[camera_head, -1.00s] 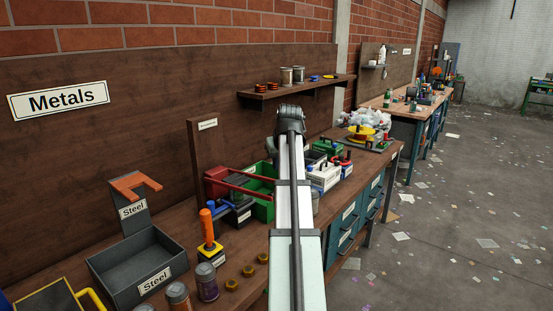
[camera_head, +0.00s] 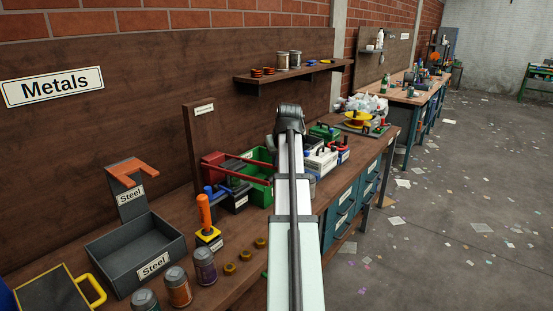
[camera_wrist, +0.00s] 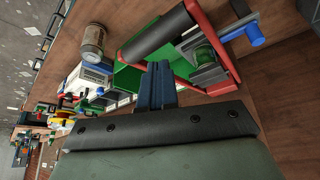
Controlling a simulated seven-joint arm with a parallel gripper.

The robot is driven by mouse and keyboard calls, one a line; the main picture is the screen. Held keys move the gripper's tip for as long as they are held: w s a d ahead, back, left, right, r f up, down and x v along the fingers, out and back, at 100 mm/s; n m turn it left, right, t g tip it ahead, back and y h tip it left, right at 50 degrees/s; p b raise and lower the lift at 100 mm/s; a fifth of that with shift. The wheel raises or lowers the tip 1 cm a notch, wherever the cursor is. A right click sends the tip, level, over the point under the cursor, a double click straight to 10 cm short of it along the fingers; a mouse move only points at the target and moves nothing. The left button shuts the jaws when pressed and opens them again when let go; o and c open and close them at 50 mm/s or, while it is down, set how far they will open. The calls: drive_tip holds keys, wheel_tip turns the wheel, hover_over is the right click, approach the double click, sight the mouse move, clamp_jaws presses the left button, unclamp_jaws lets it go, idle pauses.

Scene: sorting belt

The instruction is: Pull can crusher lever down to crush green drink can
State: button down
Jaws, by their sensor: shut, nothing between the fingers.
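The can crusher's red lever frame (camera_wrist: 215,32) shows in the wrist view, with a black grip bar (camera_wrist: 158,34) across its end. A green drink can (camera_wrist: 204,57) lies in the crusher beside the frame. In the head view the red lever (camera_head: 240,173) runs right until my arm hides it. My gripper (camera_wrist: 159,70) has its blue fingers together and empty. Its tips appear just below the grip bar in the wrist picture; I cannot tell if they touch. In the head view my gripper is hidden behind my arm.
A green bin (camera_wrist: 128,78) sits beside the crusher, and a tin (camera_wrist: 92,42) stands nearby. An orange-handled tool (camera_head: 205,212), a grey Steel tray (camera_head: 110,244) and several spice-coloured tins are on the bench's near left. A shelf (camera_head: 300,73) hangs above.

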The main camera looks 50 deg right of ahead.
drive_tip(key=shift+f, duration=0.1)
drive_tip(key=shift+s+f, duration=0.2)
drive_tip(key=shift+f, duration=1.95)
drive_tip(key=shift+s+f, duration=0.15)
drive_tip(key=shift+f, duration=2.05)
drive_tip(key=shift+w+r, duration=0.15)
drive_tip(key=shift+r, duration=0.85)
drive_tip(key=shift+w+r, duration=0.1)
drive_tip(key=shift+r, duration=0.85)
